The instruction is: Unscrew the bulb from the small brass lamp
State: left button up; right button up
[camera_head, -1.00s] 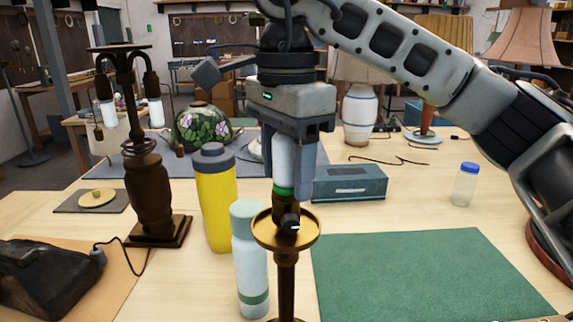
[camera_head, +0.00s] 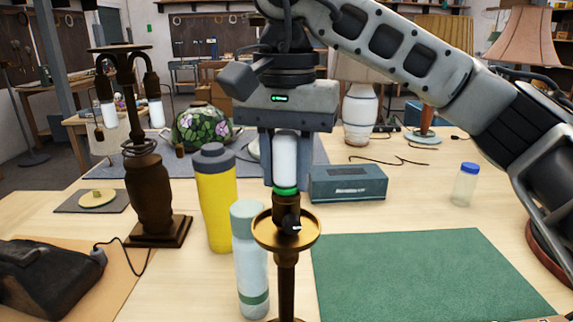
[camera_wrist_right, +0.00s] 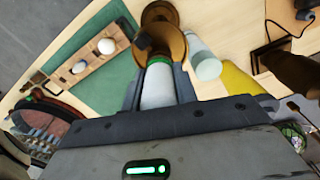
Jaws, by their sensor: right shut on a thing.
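The small brass lamp (camera_head: 287,238) stands upright at the front middle of the table, with a round dish below its socket. A white tubular bulb (camera_head: 285,158) with a green band at its base sits upright at the lamp's socket. My right gripper (camera_head: 285,172) comes down from above and is shut on the bulb, one finger on each side. In the right wrist view the bulb (camera_wrist_right: 158,85) lies between the fingers, its green end towards the brass dish (camera_wrist_right: 163,35). Whether the thread is still engaged cannot be told. My left gripper is not in view.
A pale bottle (camera_head: 250,265) and a yellow bottle (camera_head: 216,200) stand close left of the lamp. A dark two-armed lamp (camera_head: 150,195) is further left. A teal box (camera_head: 348,184) is behind right.

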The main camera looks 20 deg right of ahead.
jog(key=n, duration=0.8)
jog(key=n, duration=0.8)
jog(key=shift+r, duration=0.1)
jog(key=o, duration=1)
